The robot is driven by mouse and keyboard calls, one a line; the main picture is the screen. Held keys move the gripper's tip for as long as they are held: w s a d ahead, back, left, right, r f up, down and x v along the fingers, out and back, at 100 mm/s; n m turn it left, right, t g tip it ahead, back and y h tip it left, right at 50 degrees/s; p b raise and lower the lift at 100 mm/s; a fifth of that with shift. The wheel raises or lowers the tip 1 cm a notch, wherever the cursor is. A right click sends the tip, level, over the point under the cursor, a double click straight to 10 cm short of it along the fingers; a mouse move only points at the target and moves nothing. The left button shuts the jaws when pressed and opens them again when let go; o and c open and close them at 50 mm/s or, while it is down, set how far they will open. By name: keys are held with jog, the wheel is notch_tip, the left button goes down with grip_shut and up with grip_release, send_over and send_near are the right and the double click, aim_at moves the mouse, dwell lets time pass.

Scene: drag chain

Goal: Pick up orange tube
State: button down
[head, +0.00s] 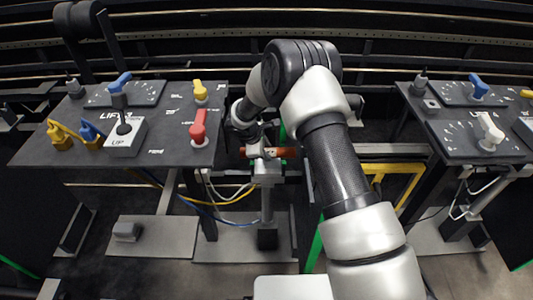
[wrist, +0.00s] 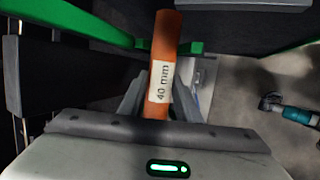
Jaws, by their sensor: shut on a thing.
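The orange tube (head: 284,153) lies roughly level in the head view, just right of the left control panel. In the wrist view the orange tube (wrist: 163,60) stands out lengthwise from my gripper, with a white label reading "40 mm". My gripper (head: 262,151) is shut on the tube in the head view. In the wrist view my gripper (wrist: 158,100) has one finger on each side of the tube. The tube's near end is hidden by the gripper body. I cannot tell whether the tube still touches the grey stand below it.
The left panel (head: 165,119) carries a red lever (head: 198,127), a yellow lever (head: 200,91) and a switch box (head: 125,136). A grey stand (head: 267,190) with cables is under my gripper. Another panel (head: 453,125) stands at right. A teal power tool (wrist: 290,110) lies on the floor.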

notch_tip(320, 180, up, 32)
jog(key=p, duration=1.1)
jog(key=shift+p, duration=0.4)
jog(key=shift+f, duration=0.1)
